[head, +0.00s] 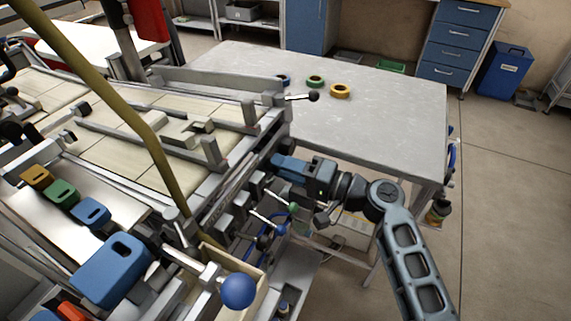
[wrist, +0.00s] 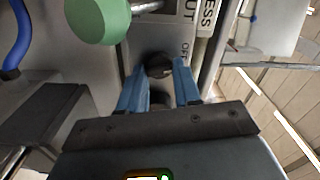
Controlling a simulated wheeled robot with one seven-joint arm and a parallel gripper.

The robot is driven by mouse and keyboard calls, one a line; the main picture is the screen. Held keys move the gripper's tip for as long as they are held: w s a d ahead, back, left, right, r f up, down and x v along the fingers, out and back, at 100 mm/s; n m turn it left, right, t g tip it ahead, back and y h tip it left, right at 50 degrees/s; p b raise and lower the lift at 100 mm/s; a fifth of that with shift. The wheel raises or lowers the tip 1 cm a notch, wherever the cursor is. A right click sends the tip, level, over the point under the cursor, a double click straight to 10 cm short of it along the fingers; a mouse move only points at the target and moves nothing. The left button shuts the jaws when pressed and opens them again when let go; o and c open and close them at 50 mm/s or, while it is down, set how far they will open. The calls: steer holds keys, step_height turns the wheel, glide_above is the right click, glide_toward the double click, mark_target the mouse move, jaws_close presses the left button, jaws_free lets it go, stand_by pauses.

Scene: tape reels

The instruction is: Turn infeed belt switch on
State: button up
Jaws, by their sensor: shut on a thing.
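A black rotary switch knob (wrist: 158,66) sits on a grey panel in the wrist view, with an OFF mark beside it. My gripper (wrist: 160,74) has its two blue fingers on either side of this knob and is shut on it. The knob's pointing direction is hard to make out. In the head view my gripper (head: 276,160) reaches left to the side of the machine, and the knob is hidden there. Part of a label (wrist: 206,18) ending in "ESS" shows above the knob, and another ends in "UT".
A green ball handle (wrist: 98,18) is close to my fingers in the wrist view. Levers with blue balls (head: 238,291) stick out of the machine below my arm. A grey table (head: 400,110) with several tape reels (head: 340,91) stands behind my gripper. Open floor lies right.

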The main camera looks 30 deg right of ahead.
steer(key=shift+f+m+p, duration=0.2)
steer(key=shift+m+p, duration=2.1)
steer(key=shift+m, duration=2.5)
steer(key=o, duration=1)
steer(key=shift+o, duration=0.2)
steer(key=shift+b+v, duration=0.65)
steer(key=shift+v, duration=3.25)
